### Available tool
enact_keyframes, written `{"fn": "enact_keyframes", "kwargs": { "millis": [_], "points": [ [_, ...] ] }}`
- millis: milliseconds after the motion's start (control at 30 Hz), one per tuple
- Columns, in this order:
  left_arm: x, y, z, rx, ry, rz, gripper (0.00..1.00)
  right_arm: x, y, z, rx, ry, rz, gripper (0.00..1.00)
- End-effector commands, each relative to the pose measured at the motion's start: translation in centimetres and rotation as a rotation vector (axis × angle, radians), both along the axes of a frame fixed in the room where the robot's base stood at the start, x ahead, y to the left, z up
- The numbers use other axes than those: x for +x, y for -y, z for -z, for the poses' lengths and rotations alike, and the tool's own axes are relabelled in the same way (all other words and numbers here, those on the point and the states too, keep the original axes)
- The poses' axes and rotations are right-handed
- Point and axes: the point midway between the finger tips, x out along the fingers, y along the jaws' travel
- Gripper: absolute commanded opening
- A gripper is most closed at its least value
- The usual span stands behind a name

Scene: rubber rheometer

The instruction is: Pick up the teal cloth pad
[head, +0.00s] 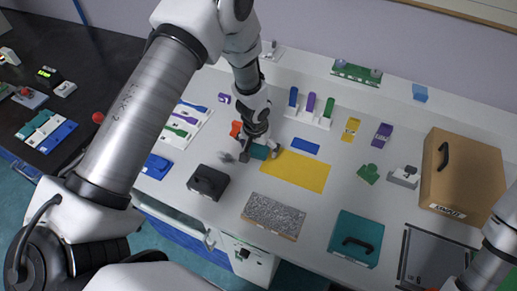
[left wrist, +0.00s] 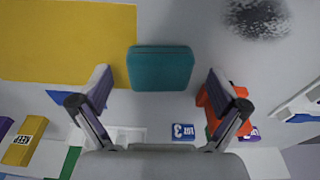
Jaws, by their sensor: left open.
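The teal cloth pad (head: 259,152) lies on the light table, left of the yellow mat, and is partly covered by my left gripper in the head view. In the left wrist view the teal cloth pad (left wrist: 160,68) is a dark teal block with rounded corners. My left gripper (head: 260,155) points down over it. In the left wrist view the left gripper (left wrist: 159,78) is open, with one finger on each side of the pad and a visible gap to both. My right gripper is out of view; only part of that arm shows at the lower right.
A yellow mat (head: 300,171) lies beside the pad. An orange object (left wrist: 226,100) is close behind one finger. A dark smudge (left wrist: 257,18) marks the table. A black handled block (head: 208,182), a grey speckled slab (head: 272,216) and a teal handled box (head: 356,238) stand nearer the front.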

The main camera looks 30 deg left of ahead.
Motion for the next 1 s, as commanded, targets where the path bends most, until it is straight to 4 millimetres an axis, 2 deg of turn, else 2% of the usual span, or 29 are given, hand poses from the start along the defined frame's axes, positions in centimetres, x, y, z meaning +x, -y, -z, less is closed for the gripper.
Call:
{"fn": "enact_keyframes", "kwargs": {
  "millis": [233,300,400,767,1000],
  "points": [
    [0.1,0.0,0.5,0.000,0.000,-0.001,0.98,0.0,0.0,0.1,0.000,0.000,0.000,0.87],
    [0.1,0.0,0.5,0.000,0.000,-0.001,0.73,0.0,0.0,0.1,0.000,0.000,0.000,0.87],
    [0.1,0.0,0.5,0.000,0.000,-0.001,0.44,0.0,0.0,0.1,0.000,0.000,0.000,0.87],
    [0.1,0.0,0.5,0.000,0.000,-0.001,0.43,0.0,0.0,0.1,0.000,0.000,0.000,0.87],
    [0.1,0.0,-1.2,0.000,0.002,-0.001,0.43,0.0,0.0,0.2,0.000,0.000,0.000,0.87]
  ]
}}
